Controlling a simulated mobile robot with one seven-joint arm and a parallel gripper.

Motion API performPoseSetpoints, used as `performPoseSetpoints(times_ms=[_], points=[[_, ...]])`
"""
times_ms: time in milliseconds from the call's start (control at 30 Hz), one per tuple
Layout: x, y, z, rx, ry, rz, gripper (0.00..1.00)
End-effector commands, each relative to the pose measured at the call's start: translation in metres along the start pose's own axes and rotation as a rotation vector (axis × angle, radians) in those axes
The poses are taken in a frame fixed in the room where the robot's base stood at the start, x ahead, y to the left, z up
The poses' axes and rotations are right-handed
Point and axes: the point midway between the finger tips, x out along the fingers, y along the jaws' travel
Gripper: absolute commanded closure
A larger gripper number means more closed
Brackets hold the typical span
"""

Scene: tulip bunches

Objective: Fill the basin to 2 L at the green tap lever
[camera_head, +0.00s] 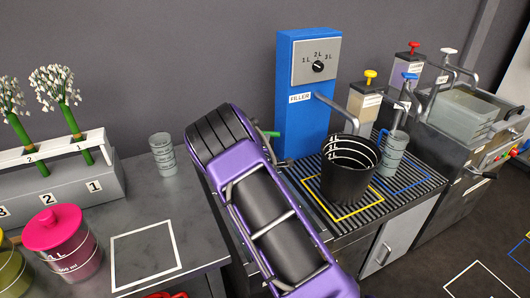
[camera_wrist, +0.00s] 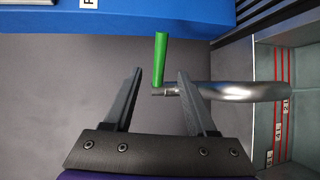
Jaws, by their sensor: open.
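The green tap lever (camera_wrist: 160,60) stands out from a metal tap pipe (camera_wrist: 240,91) in the wrist view. My gripper (camera_wrist: 160,75) is open, with the lever between its two spread fingers and nothing held. A grey container with red litre marks (camera_wrist: 286,120), seemingly the basin, is cut off at the right edge of the wrist view, near the pipe's end. I cannot tell its water level.
A blue filler (camera_head: 296,130) with a litre dial (camera_head: 318,66) stands behind a black bucket (camera_head: 350,180) on a striped grate (camera_head: 325,215). A jug (camera_head: 392,152) stands right of the bucket. A grey cup (camera_head: 162,153) and pink-lidded pot (camera_head: 65,245) are at left.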

Motion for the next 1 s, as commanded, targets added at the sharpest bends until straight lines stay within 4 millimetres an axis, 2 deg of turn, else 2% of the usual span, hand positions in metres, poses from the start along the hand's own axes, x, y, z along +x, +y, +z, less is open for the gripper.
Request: performPoseSetpoints(times_ms=[33, 200, 400, 1000], points=[[-0.012, 0.001, -0.001, -0.002, 0.001, -0.001, 0.43], [-0.042, 0.001, -0.001, 0.0, 0.001, -0.001, 0.43], [-0.063, 0.001, 0.0, 0.0, 0.0, 0.001, 0.43], [-0.067, 0.0, 0.0, 0.0, 0.0, 0.0, 0.43]])
